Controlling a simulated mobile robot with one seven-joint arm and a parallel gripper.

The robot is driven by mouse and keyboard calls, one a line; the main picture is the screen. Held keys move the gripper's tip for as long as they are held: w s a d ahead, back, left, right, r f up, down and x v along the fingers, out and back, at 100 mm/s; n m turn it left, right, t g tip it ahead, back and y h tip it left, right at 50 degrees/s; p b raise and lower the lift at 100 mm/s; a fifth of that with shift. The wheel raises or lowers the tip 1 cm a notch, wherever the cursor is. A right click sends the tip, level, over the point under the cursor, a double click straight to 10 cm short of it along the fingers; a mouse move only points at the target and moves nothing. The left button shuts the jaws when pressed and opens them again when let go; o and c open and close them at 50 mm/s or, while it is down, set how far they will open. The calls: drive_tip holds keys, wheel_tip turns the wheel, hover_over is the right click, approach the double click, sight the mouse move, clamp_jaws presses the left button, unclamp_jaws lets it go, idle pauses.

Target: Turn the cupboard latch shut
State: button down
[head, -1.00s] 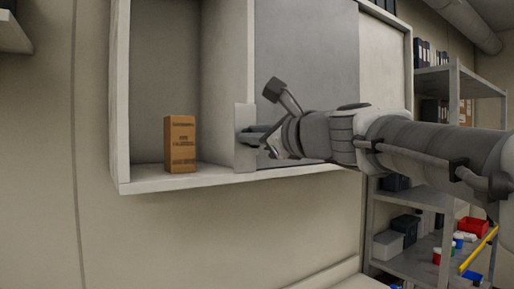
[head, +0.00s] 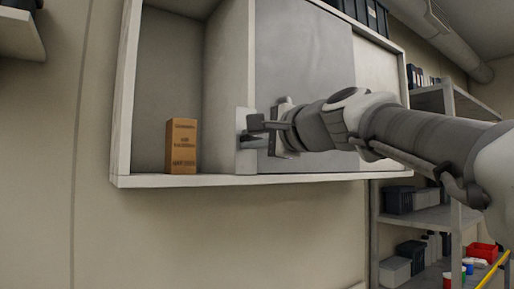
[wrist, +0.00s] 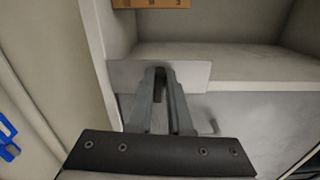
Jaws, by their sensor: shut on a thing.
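The cupboard (head: 215,180) hangs on the wall with its left compartment open to view. A pale latch plate (head: 244,160) stands at the lower left edge of the grey door panel (head: 300,75); the plate also shows in the wrist view (wrist: 195,75). My gripper (head: 256,125) reaches in from the right and is at the plate. In the wrist view its two fingers (wrist: 160,82) close together on a small dark part, the latch handle (wrist: 159,84), in front of the plate. The fingers hide most of the handle, so its exact angle is unclear.
An orange-brown box (head: 182,146) stands upright on the cupboard floor, left of the latch. A shelf rack (head: 420,218) with bins and a yellow bar is at the right. The wall below the cupboard is clear.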

drive_tip(key=shift+f+n+b, duration=0.1)
drive_tip(key=shift+n+b, duration=0.2)
drive_tip(key=shift+n, duration=0.3)
drive_tip(key=c, duration=0.8)
unclamp_jaws()
drive_tip(key=shift+c, duration=0.2)
drive_tip(key=b+v, duration=0.1)
drive_tip(key=v, duration=1.6)
drive_tip(key=shift+s+d, duration=0.2)
